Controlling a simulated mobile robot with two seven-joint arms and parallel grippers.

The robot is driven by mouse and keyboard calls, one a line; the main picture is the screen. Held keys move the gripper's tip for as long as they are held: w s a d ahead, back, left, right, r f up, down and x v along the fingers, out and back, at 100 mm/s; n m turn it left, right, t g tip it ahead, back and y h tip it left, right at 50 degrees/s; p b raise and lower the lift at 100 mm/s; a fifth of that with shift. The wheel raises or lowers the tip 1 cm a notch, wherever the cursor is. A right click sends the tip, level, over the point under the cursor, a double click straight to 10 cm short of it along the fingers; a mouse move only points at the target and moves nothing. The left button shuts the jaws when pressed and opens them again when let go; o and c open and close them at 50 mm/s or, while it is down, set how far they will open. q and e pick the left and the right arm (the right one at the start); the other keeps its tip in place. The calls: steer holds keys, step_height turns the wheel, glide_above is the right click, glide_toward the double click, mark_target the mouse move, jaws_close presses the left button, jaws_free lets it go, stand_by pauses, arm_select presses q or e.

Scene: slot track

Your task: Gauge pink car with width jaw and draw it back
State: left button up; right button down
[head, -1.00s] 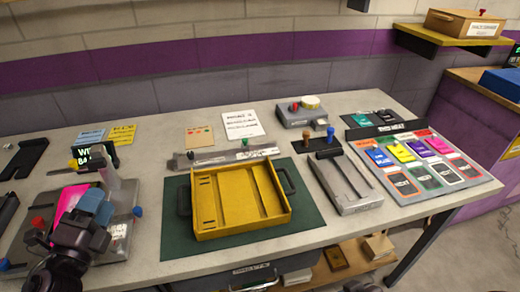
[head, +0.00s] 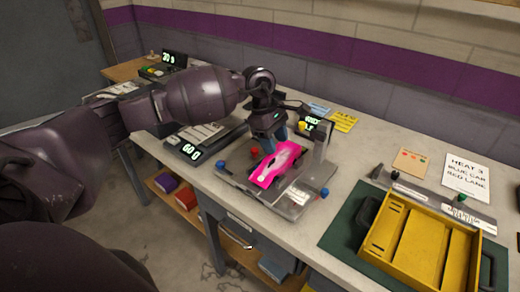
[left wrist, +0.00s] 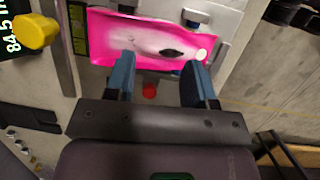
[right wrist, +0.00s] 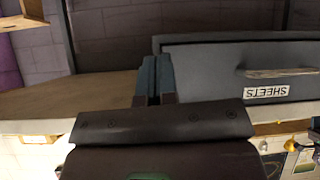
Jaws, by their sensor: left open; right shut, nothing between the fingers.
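The pink car (head: 275,165), with a white patch on its body, sits on a grey gauge fixture (head: 232,176) with an upright post and blue and red knobs. My left gripper (head: 279,136) is open just behind the car. In the left wrist view its blue fingertips (left wrist: 158,78) are spread at the near long edge of the pink car (left wrist: 150,42), with a red knob (left wrist: 150,91) between them. I cannot tell whether they touch the car. Which part is the width jaw is not clear. My right gripper (right wrist: 153,82) is shut and empty in the right wrist view, facing a drawer front.
A yellow knob (head: 302,126) and a lit display stand by the post. A black device reading about 60.0 (head: 190,151) lies left of the fixture. A yellow tray (head: 375,243) on a green mat is at the right. Bare tabletop lies between fixture and mat.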

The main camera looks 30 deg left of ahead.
mark_target(254, 149)
arm_select(q)
steer(key=a+r+y, duration=0.4)
steer(key=a, duration=0.3)
steer(key=shift+g, duration=0.3)
steer(key=f, duration=0.7)
steer(key=w+f, duration=0.1)
steer(key=f, duration=0.3)
steer(key=shift+a, duration=0.15)
jaws_close()
